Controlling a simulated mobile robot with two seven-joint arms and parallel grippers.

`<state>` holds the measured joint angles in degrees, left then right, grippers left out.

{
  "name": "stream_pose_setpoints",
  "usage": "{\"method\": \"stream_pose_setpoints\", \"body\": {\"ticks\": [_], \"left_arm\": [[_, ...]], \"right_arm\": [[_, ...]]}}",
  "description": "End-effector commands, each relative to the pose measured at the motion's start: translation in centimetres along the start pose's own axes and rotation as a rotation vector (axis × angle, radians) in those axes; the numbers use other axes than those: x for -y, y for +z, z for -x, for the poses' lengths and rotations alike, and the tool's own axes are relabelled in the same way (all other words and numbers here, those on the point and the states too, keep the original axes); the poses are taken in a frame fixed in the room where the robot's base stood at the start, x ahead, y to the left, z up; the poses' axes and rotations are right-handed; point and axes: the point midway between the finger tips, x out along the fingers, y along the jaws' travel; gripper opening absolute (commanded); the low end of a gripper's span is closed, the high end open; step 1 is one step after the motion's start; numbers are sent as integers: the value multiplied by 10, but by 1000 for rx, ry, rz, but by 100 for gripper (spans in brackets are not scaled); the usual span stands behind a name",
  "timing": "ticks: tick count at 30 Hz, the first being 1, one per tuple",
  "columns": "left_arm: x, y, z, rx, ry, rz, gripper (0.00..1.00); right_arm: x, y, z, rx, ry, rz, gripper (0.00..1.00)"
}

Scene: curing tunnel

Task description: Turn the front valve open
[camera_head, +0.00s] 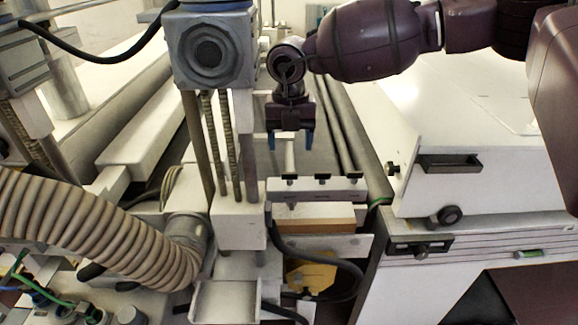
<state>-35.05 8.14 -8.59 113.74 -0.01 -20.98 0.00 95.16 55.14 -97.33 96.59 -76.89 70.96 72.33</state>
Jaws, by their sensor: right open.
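A grey-white bar (335,191) with several small black fittings along its top stands in the middle; small labels on its front face are too small to read. A pale upright rod (290,158) rises near its left end and may be a valve handle; I cannot tell which part is the front valve. My right gripper (290,141), with blue fingertips, points down above the bar's left end. It is open, its fingers apart on either side of the rod's top in the picture; contact cannot be judged. My left gripper is not in view.
A grey column with a boxy head (216,55) stands close left of my right gripper. A ribbed hose (95,228) crosses the lower left. A white sloped housing (485,165) stands at the right. A black cable (350,262) loops below the bar.

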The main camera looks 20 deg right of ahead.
Motion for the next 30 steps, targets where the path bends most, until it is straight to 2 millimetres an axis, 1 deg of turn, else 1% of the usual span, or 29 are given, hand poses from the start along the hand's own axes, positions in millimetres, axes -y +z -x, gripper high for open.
{"method": "stream_pose_setpoints", "body": {"ticks": [1, 6, 13, 18, 27, 28, 30], "left_arm": [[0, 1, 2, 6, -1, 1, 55], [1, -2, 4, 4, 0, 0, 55], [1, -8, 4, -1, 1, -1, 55], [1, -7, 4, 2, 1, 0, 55], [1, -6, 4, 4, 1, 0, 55], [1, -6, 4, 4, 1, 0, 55], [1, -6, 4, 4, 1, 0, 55]], "right_arm": [[0, 0, -9, -3, -3, 0, 66], [0, 0, -39, -3, -3, 0, 66], [0, 0, -69, -1, -2, 0, 66], [0, 0, -78, 1, -1, 0, 66], [0, 0, -80, 1, -1, -1, 66], [0, 0, -80, 1, -1, 0, 63], [0, 0, -80, 0, -1, 0, 52]]}}
